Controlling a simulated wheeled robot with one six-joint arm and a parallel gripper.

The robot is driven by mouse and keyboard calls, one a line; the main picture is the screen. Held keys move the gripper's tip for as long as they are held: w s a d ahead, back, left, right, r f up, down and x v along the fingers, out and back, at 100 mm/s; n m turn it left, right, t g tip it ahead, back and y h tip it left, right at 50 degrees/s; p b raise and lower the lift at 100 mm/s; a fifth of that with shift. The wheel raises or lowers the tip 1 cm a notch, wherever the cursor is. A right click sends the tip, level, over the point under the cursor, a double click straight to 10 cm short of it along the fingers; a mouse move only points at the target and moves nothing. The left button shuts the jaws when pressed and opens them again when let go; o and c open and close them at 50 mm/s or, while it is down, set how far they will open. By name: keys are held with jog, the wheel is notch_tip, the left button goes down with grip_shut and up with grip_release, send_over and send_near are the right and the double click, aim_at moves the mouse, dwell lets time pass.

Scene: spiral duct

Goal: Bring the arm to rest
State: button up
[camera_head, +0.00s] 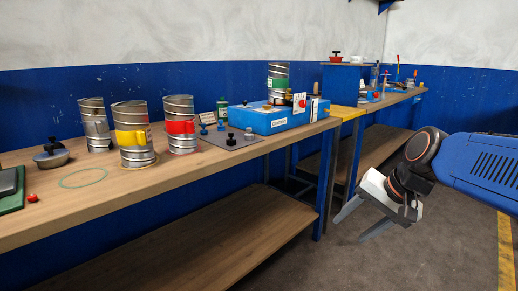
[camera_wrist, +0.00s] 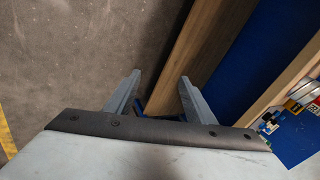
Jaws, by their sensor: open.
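My gripper (camera_head: 358,222) is at the right of the head view, out over the floor in front of the bench. Its two fingers are spread and point down to the left, with nothing between them. In the wrist view the open fingers (camera_wrist: 160,88) show apart, with floor and the wooden lower shelf (camera_wrist: 196,50) beyond them. My blue arm comes in from the right edge of the head view.
A long wooden bench (camera_head: 215,158) carries metal duct pieces with a yellow band (camera_head: 133,138) and a red band (camera_head: 181,127), and a blue box (camera_head: 270,118). A second bench (camera_head: 388,101) stands behind. The grey floor (camera_head: 420,262) around my gripper is clear.

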jog(key=s+d+f+n+h, duration=0.3)
jog(key=s+d+f+n, duration=0.2)
jog(key=s+f, duration=0.4)
jog(key=shift+s+d+n+h, duration=0.4)
jog(key=shift+s+n, duration=0.2)
jog(key=shift+s, duration=1.85)
